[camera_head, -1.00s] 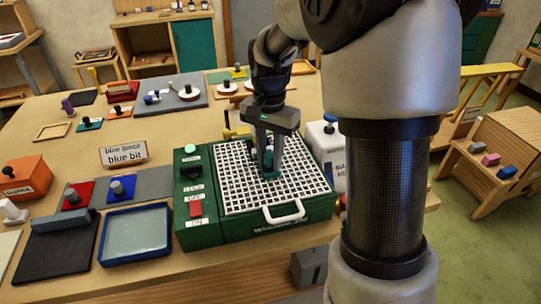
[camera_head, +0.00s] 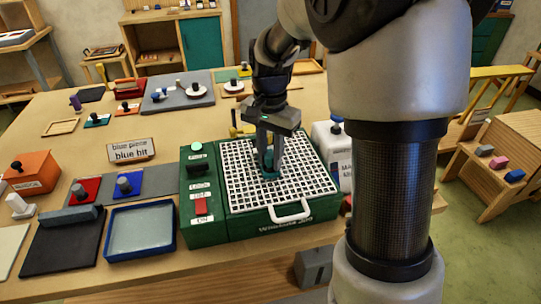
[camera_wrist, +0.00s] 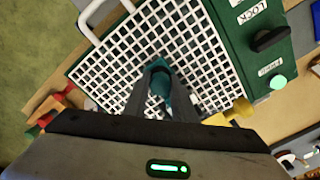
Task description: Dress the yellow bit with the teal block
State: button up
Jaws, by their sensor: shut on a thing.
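My gripper (camera_head: 268,160) points down over the white grid top (camera_head: 245,198) of the green grinder (camera_head: 262,229). Its fingers (camera_wrist: 162,92) are shut on the teal block (camera_wrist: 159,77), which is at the grid surface. The block also shows low between the fingers in the head view (camera_head: 270,174). The fingers hide part of it, and I cannot tell whether it touches the grid. A yellow knob (camera_wrist: 242,107), seemingly the yellow bit, is at the grinder's back edge beside my gripper. In the head view it is partly hidden behind the gripper.
The grinder has a red switch (camera_head: 201,206), a green button (camera_head: 196,146) and a white front handle (camera_head: 290,211). A white jug (camera_head: 328,142) stands close on the right. A blue tray (camera_head: 140,232) and a blue-bit sign (camera_head: 131,150) are on the left.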

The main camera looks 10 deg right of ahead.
jog(key=shift+d, duration=0.15)
jog(key=shift+d, duration=0.6)
jog(key=shift+d, duration=0.35)
jog(key=shift+w+d, duration=0.1)
jog(key=shift+d, duration=0.25)
jog(key=shift+a, duration=0.15)
dwell(0.3)
jog(key=shift+a, duration=0.6)
